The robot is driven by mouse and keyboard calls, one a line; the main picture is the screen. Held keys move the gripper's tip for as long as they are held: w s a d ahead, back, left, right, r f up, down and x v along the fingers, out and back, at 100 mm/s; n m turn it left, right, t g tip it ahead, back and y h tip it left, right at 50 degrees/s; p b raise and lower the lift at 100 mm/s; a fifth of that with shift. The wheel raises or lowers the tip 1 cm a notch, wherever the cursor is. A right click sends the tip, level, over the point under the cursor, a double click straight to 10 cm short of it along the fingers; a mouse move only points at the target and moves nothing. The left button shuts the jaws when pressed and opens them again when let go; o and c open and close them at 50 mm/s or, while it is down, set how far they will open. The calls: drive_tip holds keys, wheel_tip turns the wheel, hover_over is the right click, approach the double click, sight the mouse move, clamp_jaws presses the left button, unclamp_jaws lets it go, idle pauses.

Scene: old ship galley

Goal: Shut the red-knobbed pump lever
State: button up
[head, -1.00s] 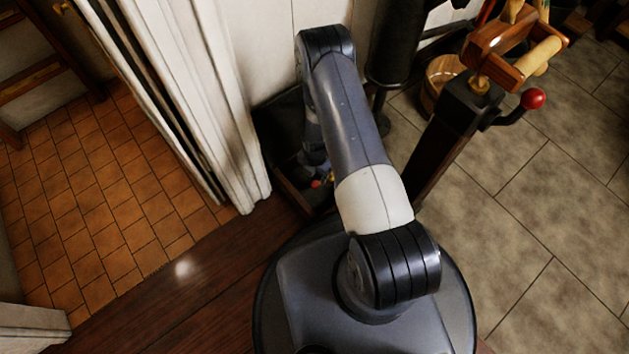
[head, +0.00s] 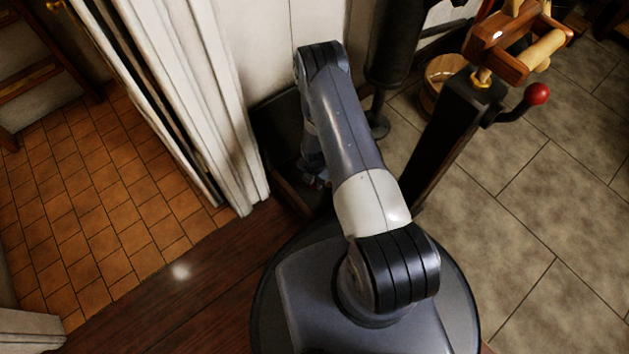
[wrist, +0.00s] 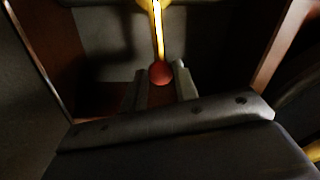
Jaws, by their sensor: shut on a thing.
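In the wrist view a round red knob (wrist: 160,72) sits at the end of a yellow lever rod (wrist: 157,35). The rod runs up to a yellow part at the top edge of the picture. My gripper (wrist: 162,82) is shut on the red knob, with one finger on each side of it. In the head view my gripper (head: 316,176) is low inside a dark open box and mostly hidden behind my arm. The knob and rod cannot be made out there.
The dark box (head: 290,195) has wooden edges close around my gripper. A post with a wooden winch (head: 452,125) and another red-knobbed black handle (head: 537,94) stands at right. A white folded panel (head: 215,110) is at left. A black cylinder (head: 393,45) stands behind.

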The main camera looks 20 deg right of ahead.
clamp_jaws()
drive_tip(key=shift+w+a+f+m+b, duration=0.1)
drive_tip(key=shift+w+m+b, duration=0.2)
drive_tip(key=shift+m+b, duration=0.15)
drive_tip(key=shift+w+a+m, duration=0.1)
drive_tip(key=shift+w+m, duration=0.05)
drive_tip(key=shift+m, duration=0.1)
drive_tip(key=o, duration=0.6)
unclamp_jaws()
